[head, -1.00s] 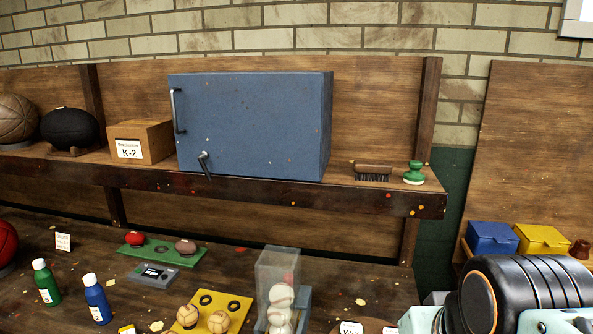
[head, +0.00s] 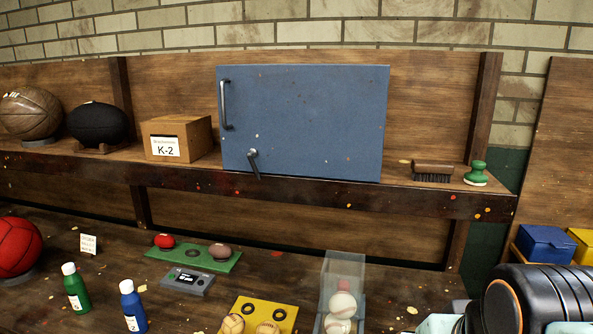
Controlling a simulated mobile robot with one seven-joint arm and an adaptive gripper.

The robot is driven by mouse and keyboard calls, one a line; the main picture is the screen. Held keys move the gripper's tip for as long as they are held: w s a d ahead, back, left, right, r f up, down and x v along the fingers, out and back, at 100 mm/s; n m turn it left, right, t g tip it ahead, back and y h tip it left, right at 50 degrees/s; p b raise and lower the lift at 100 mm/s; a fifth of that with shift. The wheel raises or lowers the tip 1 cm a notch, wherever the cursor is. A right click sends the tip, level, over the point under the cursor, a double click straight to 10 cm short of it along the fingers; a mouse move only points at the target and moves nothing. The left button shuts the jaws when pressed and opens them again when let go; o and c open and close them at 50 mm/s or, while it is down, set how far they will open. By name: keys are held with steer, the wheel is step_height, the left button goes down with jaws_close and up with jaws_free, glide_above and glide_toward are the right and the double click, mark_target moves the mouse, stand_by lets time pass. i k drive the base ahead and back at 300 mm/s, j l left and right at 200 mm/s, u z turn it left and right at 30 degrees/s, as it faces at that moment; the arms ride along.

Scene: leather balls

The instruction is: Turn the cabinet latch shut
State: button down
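The blue cabinet (head: 310,125) stands on the shelf with its door closed flush as far as I can see. A dark vertical handle (head: 225,105) is on the door's upper left. Below it is the dark latch (head: 254,163), a small lever hanging nearly straight down with a slight tilt, near the door's lower left. My gripper is out of frame. Only a part of my arm shows at the lower right, well apart from the cabinet.
A wooden box marked K-2 (head: 178,138) stands left of the cabinet. A brush (head: 432,171) and a green-knobbed stamp (head: 476,174) lie to its right. The lower bench holds bottles, a red ball (head: 17,247) and a clear case of baseballs (head: 342,300). The space before the door looks clear.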

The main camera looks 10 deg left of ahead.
mark_target(254, 167)
steer(key=i+j, duration=0.1)
steer(key=j, duration=0.6)
steer(key=i+j+z, duration=0.15)
steer(key=j, duration=1.25)
